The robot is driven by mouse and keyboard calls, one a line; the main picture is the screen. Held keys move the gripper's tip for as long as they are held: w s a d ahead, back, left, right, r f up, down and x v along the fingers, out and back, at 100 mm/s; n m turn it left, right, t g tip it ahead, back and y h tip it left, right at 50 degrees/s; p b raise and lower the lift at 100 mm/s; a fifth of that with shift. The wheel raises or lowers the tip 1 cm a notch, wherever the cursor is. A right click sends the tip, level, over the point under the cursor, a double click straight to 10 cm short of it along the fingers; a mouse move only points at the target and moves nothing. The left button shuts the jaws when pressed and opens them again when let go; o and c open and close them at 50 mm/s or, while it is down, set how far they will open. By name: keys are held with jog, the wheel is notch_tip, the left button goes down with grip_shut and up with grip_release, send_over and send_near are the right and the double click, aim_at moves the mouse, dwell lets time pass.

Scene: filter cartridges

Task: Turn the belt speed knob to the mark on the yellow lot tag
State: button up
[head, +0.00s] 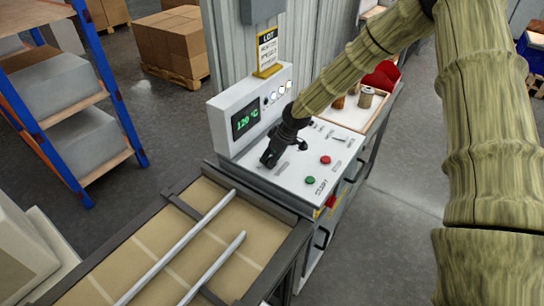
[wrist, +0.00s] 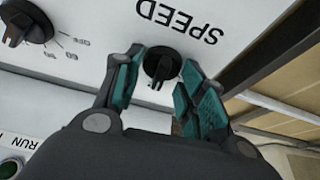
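The belt speed knob (wrist: 162,64) is black and round with a raised grip bar, below the upside-down word SPEED in the wrist view. My gripper (wrist: 163,68) has its two teal-padded fingers on either side of the knob; they look apart from its narrow bar. Whether they touch the knob's rim I cannot tell. In the head view my gripper (head: 268,161) is low over the left part of the panel and hides the knob. The yellow lot tag (head: 268,53) stands upright on the machine's top; its printed lines are too small to read.
A second black knob (wrist: 25,22) with a scale lies nearby on the panel. A green button (head: 310,181) and a red button (head: 325,160) are right of my gripper. A conveyor (head: 147,233) with metal rails adjoins the panel.

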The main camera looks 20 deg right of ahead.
jog(key=shift+m+b, duration=0.3)
jog(key=shift+b, duration=0.25)
jog(key=o, duration=0.8)
jog(key=shift+c, duration=0.2)
jog(key=shift+r, duration=0.1)
jog(key=v, duration=1.1)
jog(key=shift+s+r, duration=0.15)
jog(key=shift+r, duration=0.2)
jog(key=shift+d, duration=0.1)
